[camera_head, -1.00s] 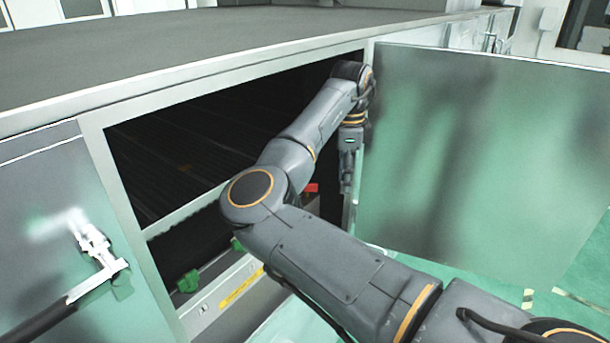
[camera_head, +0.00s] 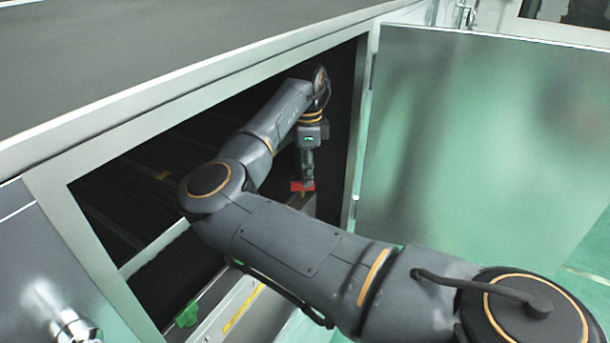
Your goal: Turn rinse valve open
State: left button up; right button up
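A small red valve handle (camera_head: 302,187) shows inside the open cabinet, low at its right side. My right gripper (camera_head: 307,180) points down at it from above, and its tips overlap the red handle in the picture. I cannot tell whether the fingers touch the handle or how far apart they are. The gripper is small and dark here. My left gripper is not in view.
The cabinet door (camera_head: 480,150) stands open at the right. The cabinet frame (camera_head: 95,255) borders the dark opening. A green handle (camera_head: 187,314) sits low at the front left of the opening. A latch (camera_head: 75,328) is on the left panel.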

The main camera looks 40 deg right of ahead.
aim_at(302, 189)
jog(key=shift+f, duration=0.65)
jog(key=shift+w+f, duration=0.2)
jog(key=shift+f, duration=0.35)
jog(key=shift+c, duration=0.2)
grip_shut()
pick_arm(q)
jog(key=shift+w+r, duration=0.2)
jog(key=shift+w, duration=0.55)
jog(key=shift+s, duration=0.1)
